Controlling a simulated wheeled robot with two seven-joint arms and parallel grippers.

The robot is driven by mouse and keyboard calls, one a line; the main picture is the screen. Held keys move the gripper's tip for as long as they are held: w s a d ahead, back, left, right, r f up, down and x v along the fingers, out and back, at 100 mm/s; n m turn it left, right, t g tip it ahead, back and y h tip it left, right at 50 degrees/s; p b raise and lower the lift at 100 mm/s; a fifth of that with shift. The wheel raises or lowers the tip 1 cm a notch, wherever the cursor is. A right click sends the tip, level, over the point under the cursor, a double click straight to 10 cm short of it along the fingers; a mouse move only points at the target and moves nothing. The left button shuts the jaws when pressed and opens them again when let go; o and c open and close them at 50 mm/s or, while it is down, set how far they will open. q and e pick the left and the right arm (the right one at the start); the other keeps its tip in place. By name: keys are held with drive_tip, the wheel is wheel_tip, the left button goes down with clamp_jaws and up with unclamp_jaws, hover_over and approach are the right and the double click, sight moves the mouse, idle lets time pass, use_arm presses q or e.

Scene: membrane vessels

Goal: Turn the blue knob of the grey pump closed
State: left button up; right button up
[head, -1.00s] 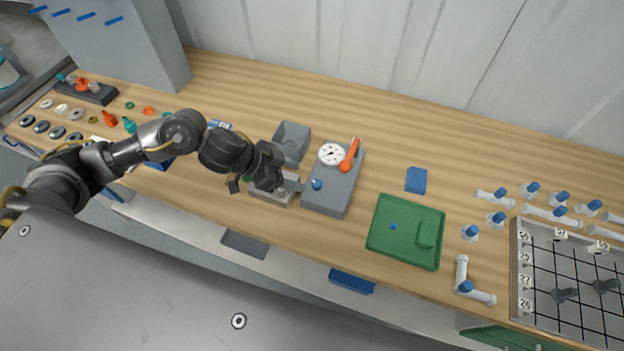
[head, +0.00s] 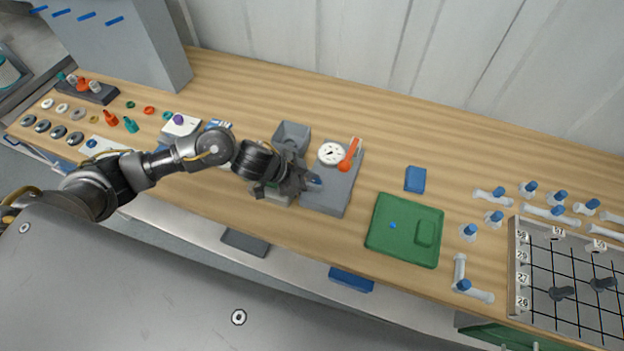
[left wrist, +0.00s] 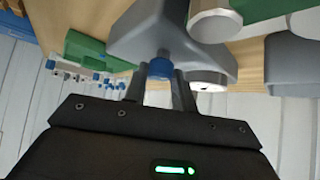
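The grey pump (head: 335,197) stands on the bench at mid-picture in the head view, with a white gauge (head: 331,154) and an orange lever (head: 349,157) on top. Its blue knob (head: 315,181) sits at the front left of its top, partly covered by my gripper. My left gripper (head: 308,184) reaches it from the left. In the left wrist view the blue knob (left wrist: 160,69) lies between the two fingertips (left wrist: 160,82), which appear to touch it on both sides. The pump's grey body (left wrist: 160,35) shows behind it. My right gripper is not in view.
A grey open bin (head: 291,138) and a light block (head: 270,196) stand close left of the pump. A green tray (head: 404,250) and a blue pad (head: 415,179) lie to the right. Fittings and a gridded tray (head: 514,265) are at far right. Bare wood lies behind the pump.

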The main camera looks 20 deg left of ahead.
use_arm(q)
drive_tip(key=c, duration=0.4)
